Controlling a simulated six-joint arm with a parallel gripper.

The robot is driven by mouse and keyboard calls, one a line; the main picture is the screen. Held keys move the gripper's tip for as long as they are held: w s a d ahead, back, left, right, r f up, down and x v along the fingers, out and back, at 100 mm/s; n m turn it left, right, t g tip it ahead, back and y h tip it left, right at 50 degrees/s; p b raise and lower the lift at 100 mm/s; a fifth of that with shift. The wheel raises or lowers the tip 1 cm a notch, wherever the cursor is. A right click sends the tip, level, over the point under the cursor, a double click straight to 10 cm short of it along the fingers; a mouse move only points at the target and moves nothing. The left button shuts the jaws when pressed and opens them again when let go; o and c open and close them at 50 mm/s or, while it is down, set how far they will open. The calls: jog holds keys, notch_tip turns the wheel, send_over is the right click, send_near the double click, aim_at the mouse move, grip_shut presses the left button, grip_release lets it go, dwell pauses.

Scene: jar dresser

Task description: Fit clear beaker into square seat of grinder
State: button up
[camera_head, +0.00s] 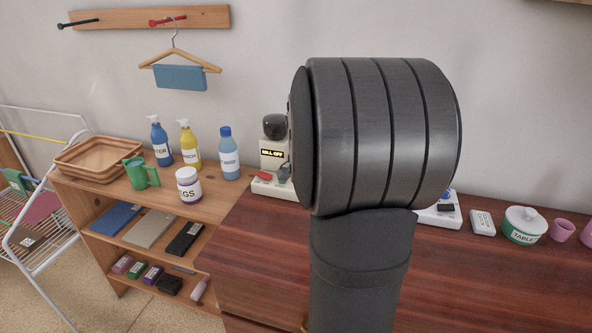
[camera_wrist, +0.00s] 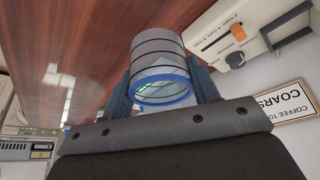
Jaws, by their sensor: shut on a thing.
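The clear beaker (camera_wrist: 158,52), with dark bands and a blue rim, is between the two fingers of my gripper (camera_wrist: 163,92) in the wrist view. The gripper is shut on it, and the blue rim faces the camera. In the head view my arm hides the gripper and beaker. A cream machine with a dark dome and a "MILL OFF" display (camera_head: 272,153), seemingly the grinder, stands at the back of the dresser, partly behind my arm. Its square seat cannot be made out.
In the wrist view, a cream device with an orange knob (camera_wrist: 238,33) is right of the beaker, beside a "COARSE" card (camera_wrist: 290,102). Bottles and a labelled jar (camera_head: 188,185) stand left; a lidded pot (camera_head: 524,225) stands right. The red-brown top (camera_head: 262,240) looks clear in front.

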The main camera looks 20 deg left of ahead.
jog(key=w+a+r+n+g+y, duration=0.15)
jog(key=w+n+y, duration=0.25)
jog(key=w+n, duration=0.6)
jog(key=w+a+r+n+g+y, duration=0.1)
jog(key=w+r+n+y, duration=0.2)
jog(key=w+n, duration=0.8)
jog(key=a+f, duration=0.2)
jog(key=a, duration=0.1)
jog(key=a+f+n, duration=0.1)
jog(key=a+f, duration=0.1)
jog(key=a, duration=0.2)
jog(key=a+f+n, duration=0.1)
jog(key=a+f, duration=0.2)
jog(key=a, duration=0.1)
jog(key=shift+a, duration=0.1)
jog(key=shift+f, duration=1.9)
jog(key=shift+f, duration=0.1)
jog(key=o, duration=1)
jog(key=shift+f, duration=0.1)
